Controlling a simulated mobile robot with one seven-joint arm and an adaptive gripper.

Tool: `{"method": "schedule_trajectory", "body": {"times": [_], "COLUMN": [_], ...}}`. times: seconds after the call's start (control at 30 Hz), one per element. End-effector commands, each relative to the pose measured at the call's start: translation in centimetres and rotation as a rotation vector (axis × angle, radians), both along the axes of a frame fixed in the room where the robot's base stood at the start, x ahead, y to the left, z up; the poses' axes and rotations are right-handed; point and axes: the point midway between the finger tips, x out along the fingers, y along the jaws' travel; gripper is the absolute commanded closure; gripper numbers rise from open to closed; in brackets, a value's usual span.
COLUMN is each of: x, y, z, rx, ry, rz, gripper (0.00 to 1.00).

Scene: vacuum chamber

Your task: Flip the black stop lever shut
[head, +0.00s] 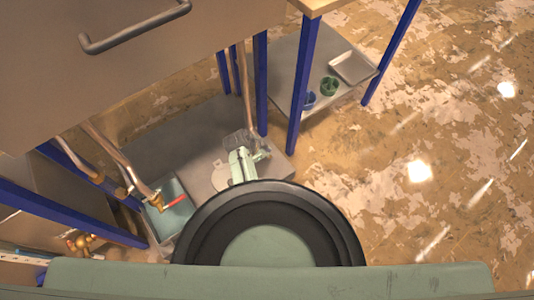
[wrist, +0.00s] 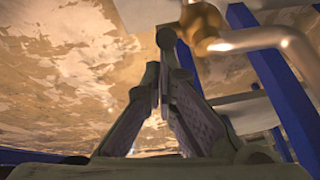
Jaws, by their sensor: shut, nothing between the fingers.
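In the wrist view my gripper (wrist: 163,62) is shut, its two dark fingers meeting with nothing held between them. A brass fitting (wrist: 201,20) on a bent metal pipe (wrist: 262,40) is just beyond and to the right of the fingertips. A small dark rounded end shows at the fingertips; I cannot tell whether it is the black stop lever or part of a finger. The lever cannot be made out for certain in either view. In the head view the fingertips cannot be made out clearly.
In the head view a red-handled valve (head: 173,203) hangs over a teal-lined tray (head: 168,240) at left. Blue frame legs (head: 303,85) stand around the area. A low shelf (head: 285,70) holds a green cup (head: 329,86) and a metal tray (head: 352,67). The floor at right is clear.

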Motion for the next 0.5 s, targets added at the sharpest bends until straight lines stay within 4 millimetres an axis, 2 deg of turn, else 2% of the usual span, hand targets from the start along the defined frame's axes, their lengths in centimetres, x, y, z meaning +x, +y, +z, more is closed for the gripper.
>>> {"method": "schedule_trajectory", "body": {"times": [0.03, 0.1, 0.5], "x": [-0.4, -0.5, -2.2], "y": [0.6, 0.8, 3.0], "z": [-0.8, -0.9, -2.9], "rx": [-0.034, -0.069, -0.063], "ry": [-0.021, -0.050, -0.044], "rz": [0.009, 0.004, 0.003], "gripper": [1.00, 1.00, 1.00]}}
